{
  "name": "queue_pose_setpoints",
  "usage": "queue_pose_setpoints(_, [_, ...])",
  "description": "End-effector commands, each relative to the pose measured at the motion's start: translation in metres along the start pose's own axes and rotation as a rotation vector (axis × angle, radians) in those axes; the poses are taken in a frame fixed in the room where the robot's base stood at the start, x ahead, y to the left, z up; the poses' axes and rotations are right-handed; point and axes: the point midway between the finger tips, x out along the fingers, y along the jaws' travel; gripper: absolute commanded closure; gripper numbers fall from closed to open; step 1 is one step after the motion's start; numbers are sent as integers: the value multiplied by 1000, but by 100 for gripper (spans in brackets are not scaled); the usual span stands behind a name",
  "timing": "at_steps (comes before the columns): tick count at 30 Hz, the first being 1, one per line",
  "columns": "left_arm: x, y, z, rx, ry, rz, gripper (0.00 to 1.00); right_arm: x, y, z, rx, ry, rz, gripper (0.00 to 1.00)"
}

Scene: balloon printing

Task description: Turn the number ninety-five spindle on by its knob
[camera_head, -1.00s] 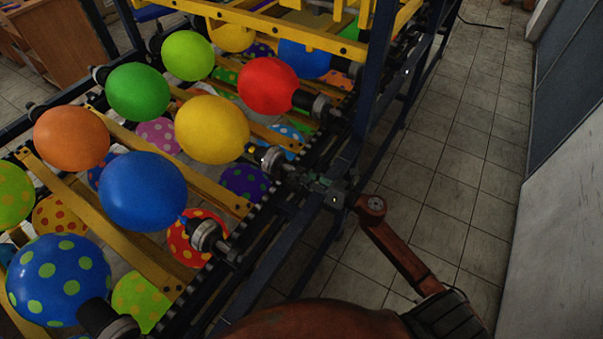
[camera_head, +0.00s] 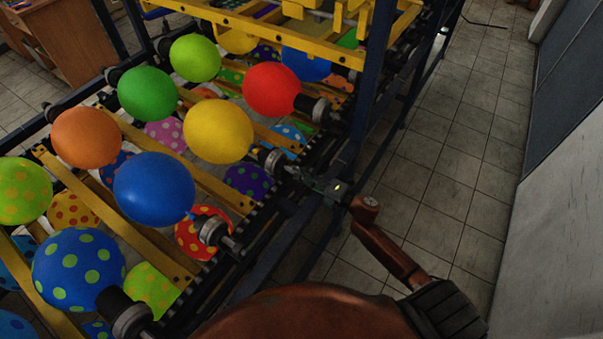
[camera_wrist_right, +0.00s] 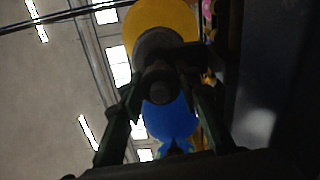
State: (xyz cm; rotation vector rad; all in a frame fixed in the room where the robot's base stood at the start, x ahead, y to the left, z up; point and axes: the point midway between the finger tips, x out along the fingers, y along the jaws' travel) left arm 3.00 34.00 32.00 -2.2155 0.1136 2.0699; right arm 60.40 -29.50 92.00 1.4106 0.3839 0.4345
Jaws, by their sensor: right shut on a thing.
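A spindle (camera_head: 274,161) with a grey round collar carries the yellow balloon (camera_head: 218,131) on the rack's near side. I cannot read a number on it. My right gripper (camera_head: 300,175) is at its outer end, shut on the knob, which the fingers mostly hide in the head view. In the right wrist view the dark round knob (camera_wrist_right: 160,88) lies between my two fingers, with the spindle body (camera_wrist_right: 160,50) and yellow balloon behind it. My left gripper is not in view.
Neighbouring spindles hold a blue balloon (camera_head: 153,190) and a red balloon (camera_head: 271,90) close on either side. A dark blue rack post (camera_head: 371,75) rises just beyond my right gripper. Tiled floor (camera_head: 440,170) is free to the right, up to a grey wall (camera_head: 555,220).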

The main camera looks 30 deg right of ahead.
Motion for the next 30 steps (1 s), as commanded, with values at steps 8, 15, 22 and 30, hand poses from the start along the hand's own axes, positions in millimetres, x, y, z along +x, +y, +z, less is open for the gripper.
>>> queue_pose_setpoints(8, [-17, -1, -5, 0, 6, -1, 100, 0, 1, 0, 193, 1, -1, 94])
queue_pose_setpoints(15, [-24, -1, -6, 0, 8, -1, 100, 0, 0, 0, 287, 1, -1, 94])
queue_pose_setpoints(22, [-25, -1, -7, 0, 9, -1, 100, 0, -1, -1, 318, 1, -1, 94])
queue_pose_setpoints(30, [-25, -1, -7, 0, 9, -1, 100, 0, -2, -1, 321, 1, -1, 94])
